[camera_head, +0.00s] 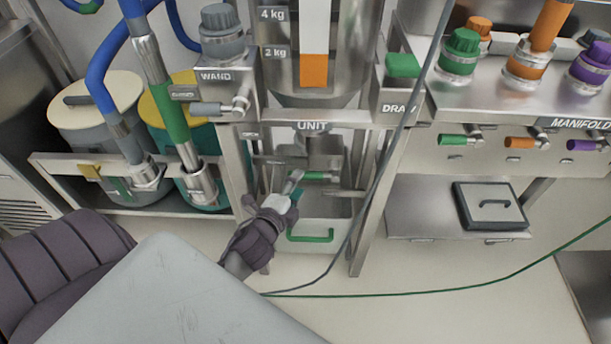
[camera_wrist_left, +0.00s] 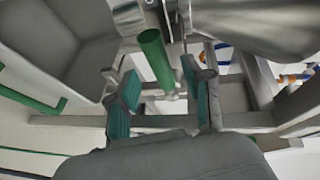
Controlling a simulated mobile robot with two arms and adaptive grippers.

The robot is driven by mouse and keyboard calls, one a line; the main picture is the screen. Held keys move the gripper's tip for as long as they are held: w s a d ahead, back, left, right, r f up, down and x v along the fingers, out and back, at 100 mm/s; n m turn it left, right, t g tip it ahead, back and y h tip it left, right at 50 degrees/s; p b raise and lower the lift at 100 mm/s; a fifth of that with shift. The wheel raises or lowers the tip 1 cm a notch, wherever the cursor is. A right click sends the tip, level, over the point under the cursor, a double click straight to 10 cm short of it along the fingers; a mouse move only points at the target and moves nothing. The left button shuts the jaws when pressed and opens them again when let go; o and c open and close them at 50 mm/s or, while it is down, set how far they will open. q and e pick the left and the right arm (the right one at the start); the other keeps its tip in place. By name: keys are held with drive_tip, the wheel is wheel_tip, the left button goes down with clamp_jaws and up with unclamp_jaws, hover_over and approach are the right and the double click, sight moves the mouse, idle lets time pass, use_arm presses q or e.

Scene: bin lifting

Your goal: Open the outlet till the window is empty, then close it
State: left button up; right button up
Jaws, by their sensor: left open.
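The hopper's window (camera_head: 315,35) is pale above and orange (camera_head: 314,70) below, the orange top sitting near the 2 kg mark. Under the hopper, a green outlet handle (camera_head: 318,175) sticks out sideways. A grey bin with a green handle (camera_head: 310,237) stands below it. My left gripper (camera_head: 293,190) is just left of the outlet handle. In the left wrist view, my open left gripper (camera_wrist_left: 160,98) has its teal pads apart, with the green outlet handle (camera_wrist_left: 155,58) between and beyond the fingertips. Contact cannot be told. My right gripper is not in view.
Frame posts (camera_head: 368,215) flank the bin. A dark cable (camera_head: 385,170) hangs in front of the right post. The manifold (camera_head: 520,145) with coloured valves is at right, above a shelf with a grey lid (camera_head: 490,206). Lidded drums (camera_head: 95,110) stand left.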

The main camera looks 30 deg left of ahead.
sight(314, 176)
use_arm(q)
drive_tip(key=x, duration=0.5)
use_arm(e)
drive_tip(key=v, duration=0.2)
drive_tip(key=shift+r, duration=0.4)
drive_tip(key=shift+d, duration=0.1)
use_arm(q)
clamp_jaws()
